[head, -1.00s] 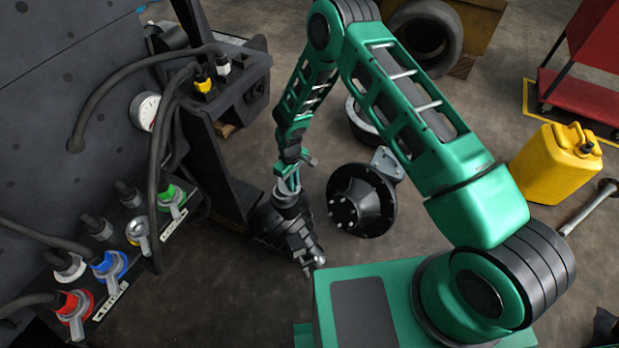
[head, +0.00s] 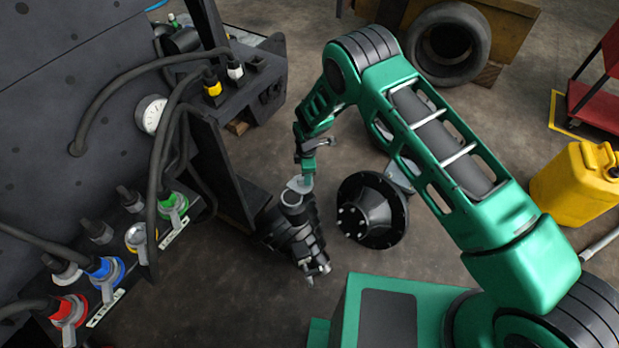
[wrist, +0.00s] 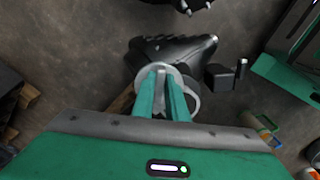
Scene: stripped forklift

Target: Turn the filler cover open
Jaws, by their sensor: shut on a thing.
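The filler cover (head: 298,186) is a small light-grey disc on the upper end of a black ribbed housing (head: 290,237) in the head view. It sits offset from the round grey filler neck (head: 291,199), whose rim shows beside it. My gripper (head: 306,177) comes down on the cover from above. In the wrist view my green fingers (wrist: 164,92) are shut on an upright grey tab of the cover (wrist: 171,70). Part of a second grey ring (wrist: 193,104) shows to the right of the fingers, and the fingers hide some of it.
A black flanged hub (head: 371,211) lies close to the right of the housing. The dark forklift panel (head: 60,120) with hoses, coloured couplings and a gauge (head: 151,114) stands at left. A yellow canister (head: 577,184) and a tyre (head: 448,45) are farther off.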

